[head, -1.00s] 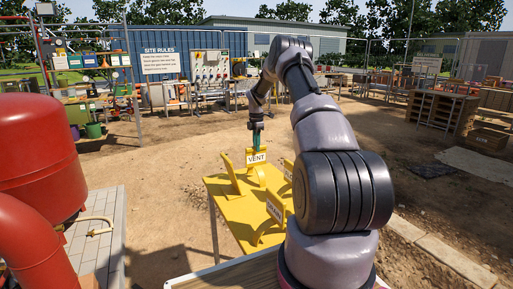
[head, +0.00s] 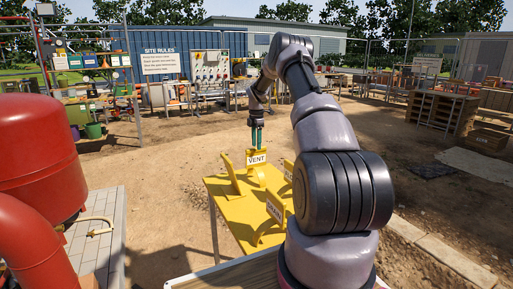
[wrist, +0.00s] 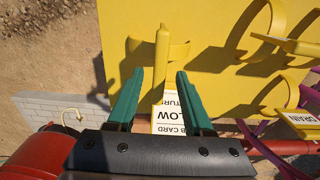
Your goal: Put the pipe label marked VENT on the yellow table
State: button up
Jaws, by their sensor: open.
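The yellow pipe label marked VENT (head: 257,158) stands upright at the far edge of the yellow table (head: 233,208). My gripper (head: 257,135) is directly above it, pointing down, with its two green fingers apart. In the wrist view, my gripper (wrist: 160,85) is open, and the label's narrow yellow top edge (wrist: 162,48) shows between and ahead of the fingers, with a curved yellow piece beside it. No finger is seen pressing on the label. The table surface (wrist: 215,80) lies below.
A red tank (head: 40,150) stands at left. Open dirt lies beyond the table.

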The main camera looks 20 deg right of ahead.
notch_tip(320, 180, up, 10)
jog(key=s+a+r+m+t, duration=0.1)
jog(key=s+a+r+m, duration=0.2)
jog(key=s+a+r, duration=0.45)
jog(key=s+a+r+m+t, duration=0.1)
jog(key=s+a+r+m, duration=0.3)
jog(key=r, duration=0.7)
jog(key=s+a+r+m+t, duration=0.1)
jog(key=s+a+r+m, duration=0.15)
jog(key=s, duration=0.55)
jog(key=s+a+r+m+t+y, duration=0.1)
jog(key=s+a+r+m, duration=0.2)
jog(key=s, duration=0.5)
jog(key=s+a+r+m+t, duration=0.1)
jog(key=s+a+r+m, duration=0.2)
jog(key=s, duration=0.5)
jog(key=s+a+f+m+t, duration=0.1)
jog(key=s+f+m, duration=0.1)
jog(key=s, duration=0.3)
jog(key=s+f+m+t+y, duration=0.1)
jog(key=s+f+m, duration=0.1)
jog(key=s+m, duration=0.3)
jog(key=shift+s+a+f, duration=0.35)
jog(key=shift+s+f, duration=0.05)
